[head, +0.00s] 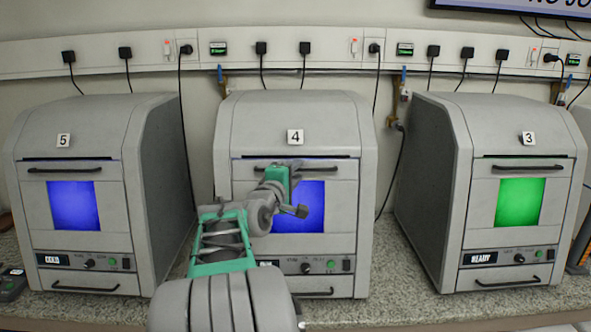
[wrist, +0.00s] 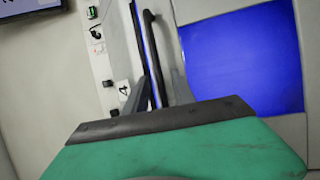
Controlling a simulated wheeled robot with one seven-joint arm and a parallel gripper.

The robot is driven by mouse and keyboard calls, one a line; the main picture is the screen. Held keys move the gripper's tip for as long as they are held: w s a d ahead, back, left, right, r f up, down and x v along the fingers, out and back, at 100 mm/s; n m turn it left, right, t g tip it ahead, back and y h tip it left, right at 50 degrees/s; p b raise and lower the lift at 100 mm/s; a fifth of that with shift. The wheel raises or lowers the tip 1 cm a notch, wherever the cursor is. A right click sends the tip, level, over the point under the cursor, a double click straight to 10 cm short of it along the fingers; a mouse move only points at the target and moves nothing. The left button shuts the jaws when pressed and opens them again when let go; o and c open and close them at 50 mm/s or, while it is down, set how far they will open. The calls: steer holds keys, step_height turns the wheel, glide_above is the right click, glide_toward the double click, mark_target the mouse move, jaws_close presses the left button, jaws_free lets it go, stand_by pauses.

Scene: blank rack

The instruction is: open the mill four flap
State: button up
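Mill five (head: 85,115) with a blue window stands left, and mill three (head: 500,125) with a green window stands right. Their flaps are shut. Gaps of speckled bench separate the mills. Black cables hang from the wall trunking (head: 140,62).

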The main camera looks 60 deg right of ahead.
steer(key=shift+d, duration=0.1)
jaws_close()
stand_by(1.4)
